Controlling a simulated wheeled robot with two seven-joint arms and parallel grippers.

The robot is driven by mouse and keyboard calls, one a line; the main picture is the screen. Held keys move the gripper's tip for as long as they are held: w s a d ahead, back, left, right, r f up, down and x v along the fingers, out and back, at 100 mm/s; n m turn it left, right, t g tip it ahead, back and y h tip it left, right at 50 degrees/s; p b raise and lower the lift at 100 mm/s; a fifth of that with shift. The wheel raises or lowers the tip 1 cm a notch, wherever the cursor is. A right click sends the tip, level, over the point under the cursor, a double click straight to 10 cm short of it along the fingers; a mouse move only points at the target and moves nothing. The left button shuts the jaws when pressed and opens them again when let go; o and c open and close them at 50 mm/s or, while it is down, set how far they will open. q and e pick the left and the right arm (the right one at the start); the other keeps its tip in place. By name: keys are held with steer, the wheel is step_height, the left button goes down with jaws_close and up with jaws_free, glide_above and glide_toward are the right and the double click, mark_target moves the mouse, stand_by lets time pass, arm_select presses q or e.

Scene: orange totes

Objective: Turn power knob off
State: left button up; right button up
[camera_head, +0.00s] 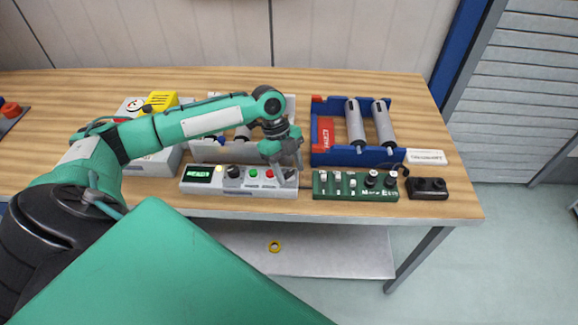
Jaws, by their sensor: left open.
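A light grey control box (215,189) lies near the table's front edge, with a small green-lit display, a black knob (233,171), a green button (253,173) and a red button (270,174). My left gripper (283,174) is open and points down over the right end of this box, just right of the red button. Its fingers cover part of that end, and I cannot tell if they touch anything. A green panel (353,189) to the right has several white switches and two dark knobs (372,179) with white tops. Which knob is the power knob is not readable.
A blue bin (340,157) with two grey cylinders (357,122) stands behind the green panel. A black two-button box (428,188) and a white label (425,157) lie at right. A yellow object (160,101) is at left. A yellow ring (275,246) lies on the lower shelf.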

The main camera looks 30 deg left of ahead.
arm_select(q)
steer(key=c, duration=1)
steer(key=shift+r, duration=0.1)
steer(key=shift+s+r+n+t+p, duration=0.1)
steer(key=shift+n+t+p, duration=0.2)
steer(key=shift+n+p, duration=0.65)
steer(key=n+t+p, duration=0.1)
steer(key=n+p, duration=0.3)
steer(key=p, duration=0.1)
steer(key=n+t+y+p, duration=0.1)
steer(key=n+t+p, duration=0.1)
steer(key=n+p, duration=0.3)
steer(key=n+t+y+p, duration=0.1)
steer(key=n+p, duration=0.3)
steer(key=p, duration=0.2)
steer(key=shift+r+n, duration=0.1)
steer(key=shift+n, duration=0.25)
steer(key=shift+f+n+t+y+p, duration=0.2)
steer(key=shift+n+t+y+p, duration=0.3)
steer(key=shift+n+p, duration=0.75)
arm_select(e)
step_height(320, 180, up, 20)
steer(key=shift+s, duration=0.25)
steer(key=shift+r, duration=0.1)
arm_select(q)
steer(key=o, duration=1)
arm_select(e)
steer(key=shift+d, duration=0.1)
